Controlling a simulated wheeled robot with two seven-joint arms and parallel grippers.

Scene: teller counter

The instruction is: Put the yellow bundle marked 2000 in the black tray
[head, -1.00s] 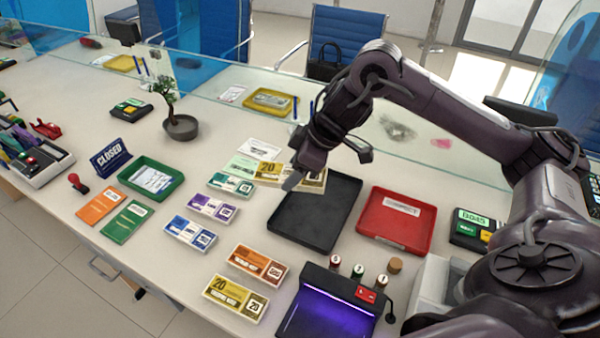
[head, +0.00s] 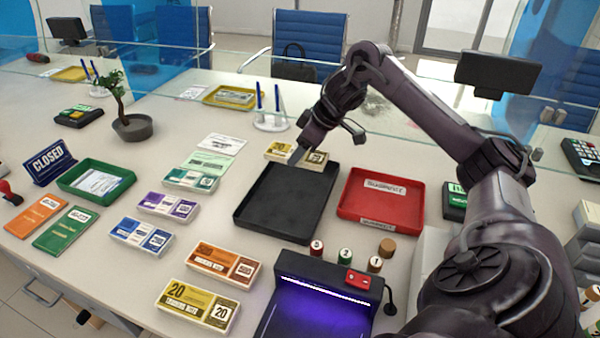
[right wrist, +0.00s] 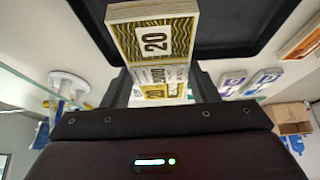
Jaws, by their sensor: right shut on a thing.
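A yellow bundle (head: 316,161) is held between the fingers of my right gripper (head: 297,155), at the far rim of the black tray (head: 283,208). In the right wrist view the bundle (right wrist: 152,42) sticks out between the two fingers, with a "20" on its near end; the rest of its marking is partly covered. The black tray (right wrist: 225,35) shows behind it there. The tray is empty. The head view does not settle how high the bundle is above the counter. My left gripper is out of view.
A red tray (head: 383,197) stands right of the black tray. Another yellow bundle marked 20 (head: 197,305), an orange bundle (head: 224,263) and a lit purple device (head: 316,308) are in front. Blue and purple bundles lie left. A glass screen runs behind.

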